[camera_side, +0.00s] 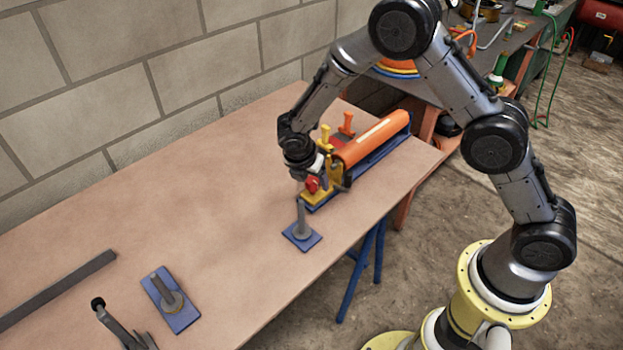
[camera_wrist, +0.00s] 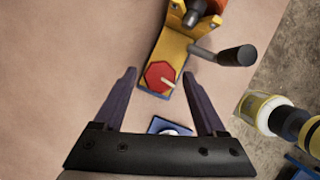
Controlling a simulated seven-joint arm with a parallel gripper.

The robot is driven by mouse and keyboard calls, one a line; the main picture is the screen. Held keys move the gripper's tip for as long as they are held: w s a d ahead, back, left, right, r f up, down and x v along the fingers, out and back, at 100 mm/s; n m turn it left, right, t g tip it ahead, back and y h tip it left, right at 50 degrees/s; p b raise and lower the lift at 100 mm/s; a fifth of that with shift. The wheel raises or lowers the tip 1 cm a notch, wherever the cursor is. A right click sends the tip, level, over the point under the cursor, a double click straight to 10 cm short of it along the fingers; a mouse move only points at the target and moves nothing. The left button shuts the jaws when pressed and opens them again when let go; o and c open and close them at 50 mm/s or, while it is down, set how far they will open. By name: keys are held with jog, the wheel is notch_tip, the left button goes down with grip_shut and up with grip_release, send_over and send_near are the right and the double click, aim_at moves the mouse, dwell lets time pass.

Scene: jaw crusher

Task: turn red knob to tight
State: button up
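The red knob (camera_wrist: 161,76) is an octagonal disc with a pale pointer line, set on the end of a yellow bracket (camera_wrist: 175,48). In the side view the red knob (camera_side: 312,184) sits at the near end of the orange-and-blue machine (camera_side: 372,142), just under my wrist. My gripper (camera_wrist: 163,82) is open in the wrist view, with one dark finger on each side of the knob in the picture. I see no contact with the knob, and the height gap is unclear. The fingertips are hard to make out in the side view.
A black-handled lever (camera_wrist: 238,55) sticks out beside the bracket. A blue plate with a grey post (camera_side: 302,232) stands just in front of the machine. Another such plate (camera_side: 171,300) and a grey bar (camera_side: 60,290) lie left. The table's middle is clear.

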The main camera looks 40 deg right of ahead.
grip_shut()
jog(key=shift+m, duration=0.3)
jog(key=m, duration=0.1)
jog(key=m+g, duration=0.1)
jog(key=m, duration=0.1)
jog(key=shift+w+m+g, duration=0.2)
jog(key=shift+m+g, duration=0.1)
jog(key=m+g, duration=0.1)
jog(key=m, duration=0.2)
jog(key=shift+w+r+m, duration=0.1)
jog(key=shift+w+m, duration=0.05)
jog(key=shift+m, duration=0.25)
jog(key=m+g+y, duration=0.1)
jog(key=m+g, duration=0.1)
jog(key=m, duration=0.2)
jog(key=shift+w+d, duration=0.1)
jog(key=shift+d+m+g+y, duration=0.1)
jog(key=shift+m+g+y, duration=0.4)
jog(key=shift+m, duration=1.6)
